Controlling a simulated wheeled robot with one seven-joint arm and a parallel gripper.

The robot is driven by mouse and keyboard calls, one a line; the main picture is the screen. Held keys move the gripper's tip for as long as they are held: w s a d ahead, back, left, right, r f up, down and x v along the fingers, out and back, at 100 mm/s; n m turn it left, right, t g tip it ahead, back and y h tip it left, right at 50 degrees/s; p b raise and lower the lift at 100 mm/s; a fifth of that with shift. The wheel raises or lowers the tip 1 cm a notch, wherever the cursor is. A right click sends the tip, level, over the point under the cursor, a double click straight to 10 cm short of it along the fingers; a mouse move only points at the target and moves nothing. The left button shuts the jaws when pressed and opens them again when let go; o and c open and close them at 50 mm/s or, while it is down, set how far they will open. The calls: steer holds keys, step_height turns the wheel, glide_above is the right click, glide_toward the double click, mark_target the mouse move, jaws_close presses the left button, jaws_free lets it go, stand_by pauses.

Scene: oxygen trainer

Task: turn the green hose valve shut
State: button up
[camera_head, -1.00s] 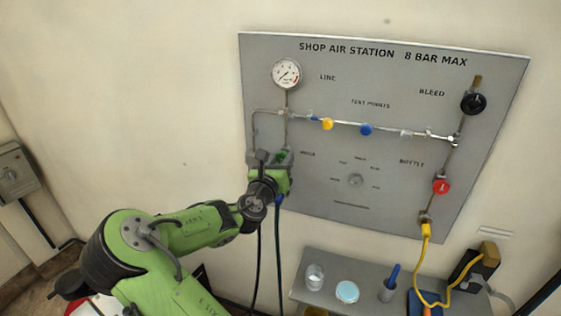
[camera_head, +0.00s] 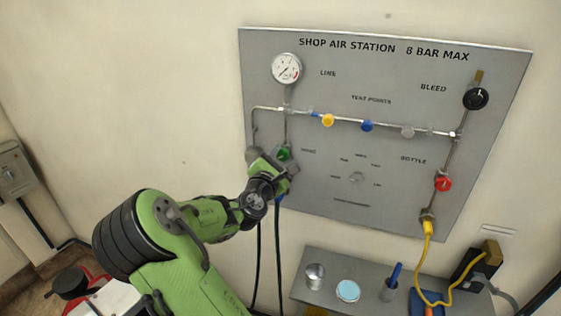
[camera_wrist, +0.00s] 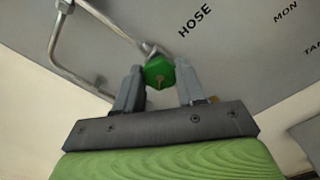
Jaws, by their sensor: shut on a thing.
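The green hose valve (camera_wrist: 159,73) sits on the grey panel beside the HOSE label. In the wrist view its knob is between the two fingers of my gripper (camera_wrist: 158,84), which is shut on it. In the head view the green valve (camera_head: 284,153) shows just above my gripper (camera_head: 271,166), at the lower left of the panel (camera_head: 330,215). The gripper and wrist are rolled at a slant there. The lower part of the valve is hidden by the gripper.
A pressure gauge (camera_head: 286,68) is above the valve. A pipe with yellow (camera_head: 328,120), blue (camera_head: 367,126) and grey knobs runs to the right. A red knob (camera_head: 443,182) and black knob (camera_head: 475,98) are at the right. A shelf (camera_head: 330,262) with small items is below. Dark hoses hang under my gripper.

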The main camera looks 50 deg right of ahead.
steer(key=m+b, duration=0.2)
steer(key=m, duration=0.1)
steer(key=shift+f+m, duration=0.1)
steer(key=shift+m, duration=0.3)
steer(key=m+b, duration=0.2)
steer(key=m, duration=0.1)
steer(key=shift+m, duration=0.3)
steer(key=m+b, duration=0.3)
steer(key=shift+f+m, duration=0.1)
steer(key=shift+m, duration=0.2)
steer(key=m+b, duration=0.9)
steer(key=shift+f+m+b, duration=0.1)
steer(key=shift+m+b, duration=0.25)
steer(key=shift+m, duration=0.05)
steer(key=m+b, duration=0.3)
steer(key=m, duration=0.1)
steer(key=shift+b, duration=0.3)
steer(key=shift+m, duration=0.4)
steer(key=o, duration=1.1)
steer(key=shift+r, duration=0.25)
steer(key=shift+c, duration=0.2)
